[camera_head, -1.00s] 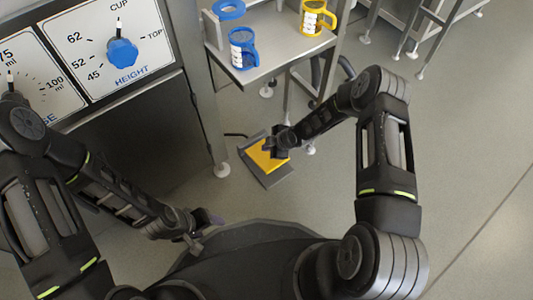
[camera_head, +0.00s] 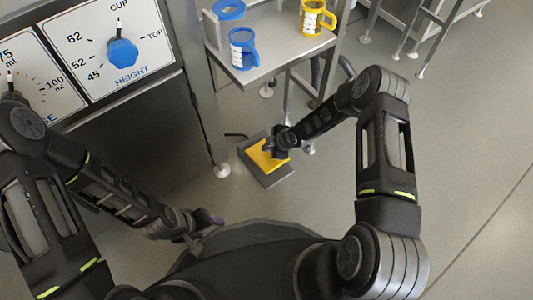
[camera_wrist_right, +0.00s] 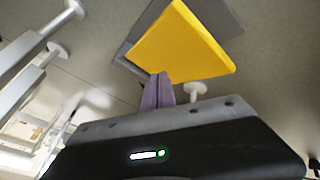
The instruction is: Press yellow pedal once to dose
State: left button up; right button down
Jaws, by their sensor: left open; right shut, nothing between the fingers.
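The yellow pedal (camera_head: 263,156) sits in a grey metal base (camera_head: 271,177) on the floor, in the middle of the head view. My right gripper (camera_head: 270,147) is at the pedal's upper right part, over its yellow plate. In the right wrist view, the yellow pedal (camera_wrist_right: 180,45) fills the upper middle. The purple-grey fingertips (camera_wrist_right: 157,90) of my right gripper are shut together with nothing between them, at the pedal's near edge. I cannot tell whether they touch it. My left gripper (camera_head: 207,222) is open and empty at the lower left, far from the pedal.
A metal table with a blue mug (camera_head: 243,48) and a yellow mug (camera_head: 314,18) stands behind the pedal. A machine panel with a blue HEIGHT knob (camera_head: 122,52) is at the upper left. The floor right of my right arm is clear.

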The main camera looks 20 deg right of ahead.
aim_at(267, 154)
jog(key=shift+f, duration=0.1)
dwell(0.5)
jog(key=shift+s+f+b, duration=0.1)
jog(key=shift+f+b, duration=0.2)
jog(key=shift+b, duration=0.2)
jog(key=shift+s+d+f+b, duration=0.1)
jog(key=shift+s+f+b, duration=0.05)
jog(key=shift+f+b, duration=0.4)
jog(key=shift+s+d+f+b, duration=0.1)
jog(key=shift+s+f+b, duration=0.05)
jog(key=shift+f+b, duration=0.4)
dwell(1.0)
jog(key=shift+s+d+f, duration=0.1)
jog(key=shift+s+f, duration=0.15)
jog(key=shift+f, duration=0.35)
jog(key=shift+r, duration=0.15)
jog(key=shift+w+r+p, duration=0.15)
jog(key=shift+r+p, duration=0.15)
jog(key=shift+r, duration=0.45)
jog(key=shift+w+r+p, duration=0.15)
jog(key=shift+r+p, duration=0.15)
jog(key=shift+r, duration=0.45)
jog(key=shift+w+r, duration=0.15)
jog(key=shift+r, duration=0.15)
jog(key=shift+a, duration=0.2)
jog(key=shift+r, duration=0.1)
